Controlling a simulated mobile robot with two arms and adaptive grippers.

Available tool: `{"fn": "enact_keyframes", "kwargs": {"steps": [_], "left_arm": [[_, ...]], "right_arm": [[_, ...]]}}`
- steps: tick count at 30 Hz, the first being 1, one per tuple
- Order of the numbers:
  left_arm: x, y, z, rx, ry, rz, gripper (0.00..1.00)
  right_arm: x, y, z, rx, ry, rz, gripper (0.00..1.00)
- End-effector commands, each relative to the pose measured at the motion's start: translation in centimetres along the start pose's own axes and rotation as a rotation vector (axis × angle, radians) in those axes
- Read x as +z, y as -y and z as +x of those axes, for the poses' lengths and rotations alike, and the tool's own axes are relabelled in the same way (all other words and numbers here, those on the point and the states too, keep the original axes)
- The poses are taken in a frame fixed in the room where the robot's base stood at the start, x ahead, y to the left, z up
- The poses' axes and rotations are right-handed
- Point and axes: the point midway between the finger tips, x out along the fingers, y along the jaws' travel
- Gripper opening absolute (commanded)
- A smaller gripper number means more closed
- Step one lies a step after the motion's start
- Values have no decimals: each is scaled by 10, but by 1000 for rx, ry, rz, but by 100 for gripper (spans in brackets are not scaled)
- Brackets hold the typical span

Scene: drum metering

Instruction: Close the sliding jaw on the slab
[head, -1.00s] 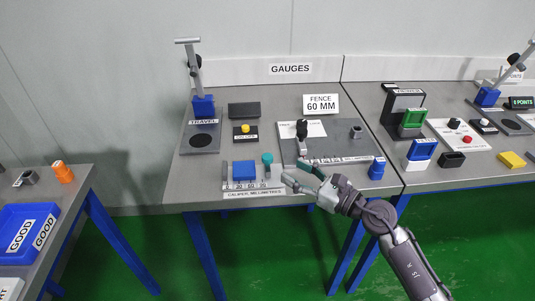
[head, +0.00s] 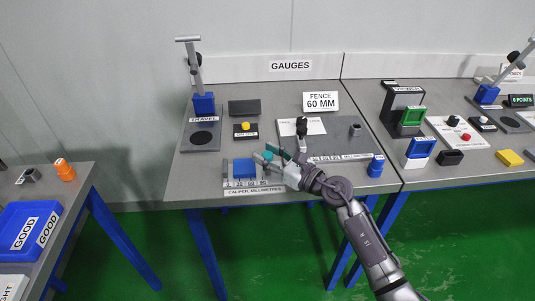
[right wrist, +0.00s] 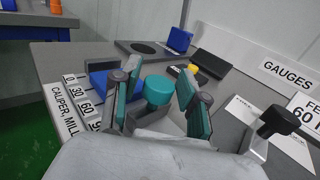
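The caliper (head: 229,184) lies at the front left of the gauge table, its millimetre scale along the front. The blue slab (head: 244,168) lies on it and also shows in the right wrist view (right wrist: 99,84), partly behind a finger. The sliding jaw carries a teal knob (head: 266,156), right of the slab. My right gripper (head: 268,152) is at the knob. In the right wrist view my right gripper (right wrist: 157,88) is open, with the teal knob (right wrist: 159,91) between its fingers and gaps beside it. The jaw below is mostly hidden. My left gripper is out of view.
Behind are the travel gauge (head: 201,134) with its upright lever and a box with a yellow button (head: 245,127). Right of my gripper stands the fence plate (head: 340,132) with a black-knobbed post (head: 302,123). A blue block (head: 376,166) stands at the front edge.

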Motion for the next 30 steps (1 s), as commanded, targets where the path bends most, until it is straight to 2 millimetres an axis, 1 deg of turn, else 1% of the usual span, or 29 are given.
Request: {"fn": "enact_keyframes", "kwargs": {"steps": [1,3,5,10,15,22,23,24,26,27,28,30], "left_arm": [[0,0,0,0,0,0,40],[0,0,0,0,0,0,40],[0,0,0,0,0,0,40],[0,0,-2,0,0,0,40],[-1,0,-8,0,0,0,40],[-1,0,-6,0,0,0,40],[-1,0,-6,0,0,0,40],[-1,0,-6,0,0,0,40],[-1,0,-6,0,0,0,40],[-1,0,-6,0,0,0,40],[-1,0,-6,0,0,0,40],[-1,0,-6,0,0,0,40]], "right_arm": [[0,0,0,0,0,0,30],[0,0,0,0,0,0,18],[0,0,0,0,0,0,9],[1,-3,3,0,0,0,9],[2,-17,17,1,0,-1,9],[0,-17,17,-1,1,-1,9],[0,-17,17,-1,1,-1,30],[0,-17,17,-1,1,-1,37],[0,-17,17,-1,1,0,47],[0,-17,17,-1,1,0,54],[0,-17,17,-1,0,0,55],[0,-17,17,-1,0,0,55]]}}
